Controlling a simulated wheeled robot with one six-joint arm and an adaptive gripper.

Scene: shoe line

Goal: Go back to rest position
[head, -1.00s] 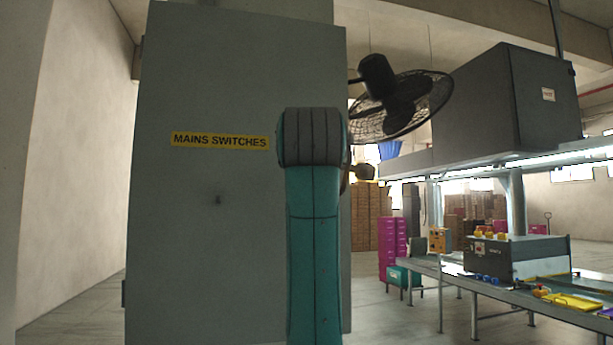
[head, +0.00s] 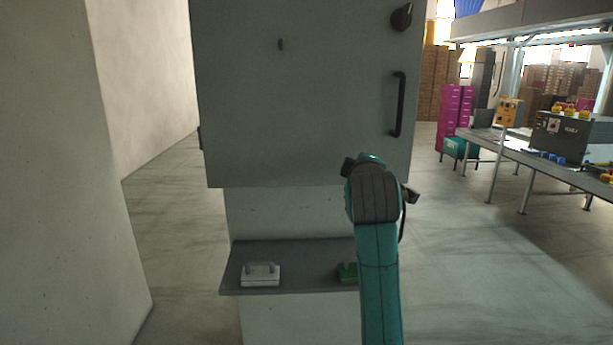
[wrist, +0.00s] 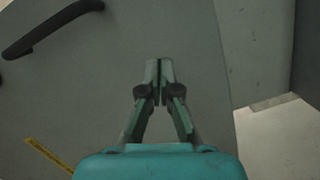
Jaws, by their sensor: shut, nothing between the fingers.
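My gripper (wrist: 159,68) shows in the wrist view with its two fingers together and nothing between them. It points at the grey face of the switch cabinet (wrist: 195,35). In the head view my teal arm stands up at the lower middle right, in front of the cabinet (head: 300,110), and hides the gripper's fingers. The cabinet door is closed. It has a black vertical handle (head: 399,104) and a round black knob (head: 402,17). The handle (wrist: 50,30) also shows at the upper left of the wrist view, apart from the fingers.
A dark shelf (head: 305,280) under the cabinet holds a white block-like item (head: 261,274) and a green item (head: 347,272), partly hidden by my arm. A pale wall (head: 60,150) stands at the left. A workbench (head: 530,157) stands at the right, with open floor before it.

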